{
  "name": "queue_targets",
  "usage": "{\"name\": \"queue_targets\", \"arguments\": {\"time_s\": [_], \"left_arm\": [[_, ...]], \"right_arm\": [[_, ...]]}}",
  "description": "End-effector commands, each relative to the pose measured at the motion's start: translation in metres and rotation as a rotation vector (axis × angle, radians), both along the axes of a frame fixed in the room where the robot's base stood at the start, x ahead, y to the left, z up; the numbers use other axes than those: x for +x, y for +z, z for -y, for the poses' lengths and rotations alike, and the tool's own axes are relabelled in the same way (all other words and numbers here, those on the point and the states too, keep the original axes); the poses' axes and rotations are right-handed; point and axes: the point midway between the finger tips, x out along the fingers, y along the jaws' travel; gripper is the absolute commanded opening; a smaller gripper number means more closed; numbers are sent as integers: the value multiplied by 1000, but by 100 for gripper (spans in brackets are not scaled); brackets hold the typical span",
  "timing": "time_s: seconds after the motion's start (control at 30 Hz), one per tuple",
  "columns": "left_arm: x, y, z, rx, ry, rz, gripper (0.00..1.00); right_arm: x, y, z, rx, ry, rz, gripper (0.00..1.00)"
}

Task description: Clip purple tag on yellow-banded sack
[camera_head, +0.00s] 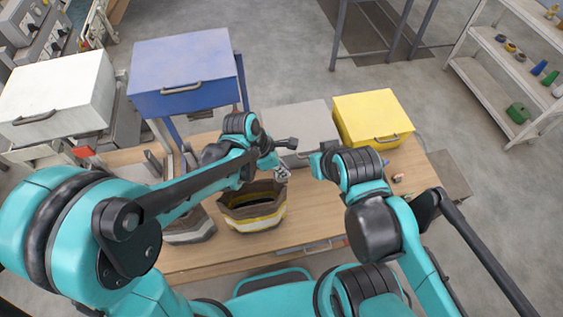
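The yellow-banded sack (246,224) stands open-mouthed on the wooden bench, dark inside, with a yellow band around its side. My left gripper (283,174) is just above and beside the sack's right rim. It is small in view, and I cannot tell whether its fingers are open or shut or hold anything. My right arm's wrist is right of it, over the bench; its fingers are not clearly seen. A small bluish-purple thing (385,162) lies by the yellow box; I cannot tell whether it is the purple tag.
A second sack (188,232) with a pale band is left of the first, partly behind my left arm. Blue (184,72), white (62,94), grey (305,122) and yellow (372,116) drawer boxes stand along the far side. Small parts (397,178) lie at the bench's right.

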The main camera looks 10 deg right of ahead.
Motion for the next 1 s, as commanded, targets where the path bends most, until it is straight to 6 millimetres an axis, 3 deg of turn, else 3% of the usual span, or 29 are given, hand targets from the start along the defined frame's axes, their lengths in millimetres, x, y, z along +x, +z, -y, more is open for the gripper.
{"name": "queue_targets", "arguments": {"time_s": [0.7, 1.0], "left_arm": [[1, -59, 0, 0, 0, 0, 0], [1, -72, 0, 0, 0, 0, 0]], "right_arm": [[0, -46, 0, 0, 0, 0, 0], [0, -60, 0, 0, 0, 0, 0]]}}
